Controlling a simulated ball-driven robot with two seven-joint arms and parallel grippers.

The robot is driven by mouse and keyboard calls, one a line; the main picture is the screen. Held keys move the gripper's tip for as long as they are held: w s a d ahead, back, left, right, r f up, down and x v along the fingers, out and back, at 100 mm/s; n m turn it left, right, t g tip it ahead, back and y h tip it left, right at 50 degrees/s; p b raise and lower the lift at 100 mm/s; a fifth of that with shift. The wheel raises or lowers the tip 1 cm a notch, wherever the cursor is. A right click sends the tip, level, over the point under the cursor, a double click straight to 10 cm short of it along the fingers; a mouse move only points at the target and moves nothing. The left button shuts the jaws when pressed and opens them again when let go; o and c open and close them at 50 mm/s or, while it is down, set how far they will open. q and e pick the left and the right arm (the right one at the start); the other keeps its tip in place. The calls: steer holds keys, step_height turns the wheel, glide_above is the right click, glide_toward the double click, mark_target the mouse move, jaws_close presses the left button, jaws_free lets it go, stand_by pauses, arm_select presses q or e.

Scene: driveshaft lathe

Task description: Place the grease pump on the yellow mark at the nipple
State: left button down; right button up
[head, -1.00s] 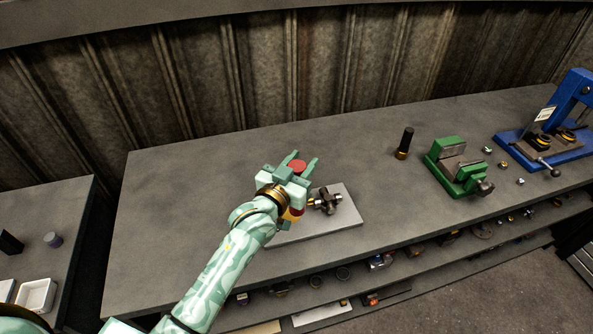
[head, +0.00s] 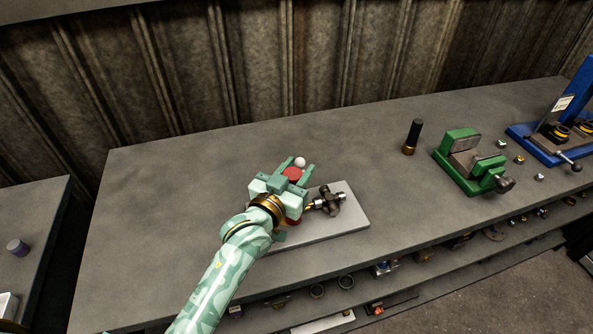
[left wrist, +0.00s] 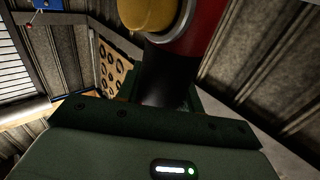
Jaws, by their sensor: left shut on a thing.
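My left gripper (head: 290,172) is shut on the grease pump, over the workbench. The pump's red top (head: 292,175) shows between the fingers, with a white ball just beyond it, and a red part shows below the gripper. In the left wrist view the pump's red body (left wrist: 213,28) shows close up, with a yellow part and a dark section. A metal cross joint (head: 328,201) lies on a light grey plate (head: 352,222), just right of the gripper. A small yellow piece is beside the joint. I cannot make out the yellow mark or the nipple clearly.
A black and gold cylinder (head: 413,137), a green vise (head: 470,168) and a blue press (head: 560,135) stand to the right on the workbench (head: 170,210). Small nuts lie between vise and press. The bench's left part is clear. A shelf below holds several parts.

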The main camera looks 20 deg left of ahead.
arm_select(q)
steer(key=shift+f, duration=0.1)
steer(key=c, duration=0.9)
jaws_free()
arm_select(e)
steer(key=shift+a, duration=0.35)
arm_select(q)
steer(key=shift+r, duration=0.2)
steer(key=s, duration=0.4)
steer(key=s+a+p, duration=0.1)
steer(key=s, duration=0.2)
steer(key=s+a, duration=0.1)
steer(key=s, duration=0.3)
steer(key=shift+s+a+p, duration=0.15)
steer(key=shift+s+p, duration=0.15)
steer(key=shift+s, duration=0.05)
arm_select(e)
steer(key=shift+w+d+r, duration=0.15)
steer(key=shift+d+r, duration=0.1)
steer(key=shift+r, duration=0.55)
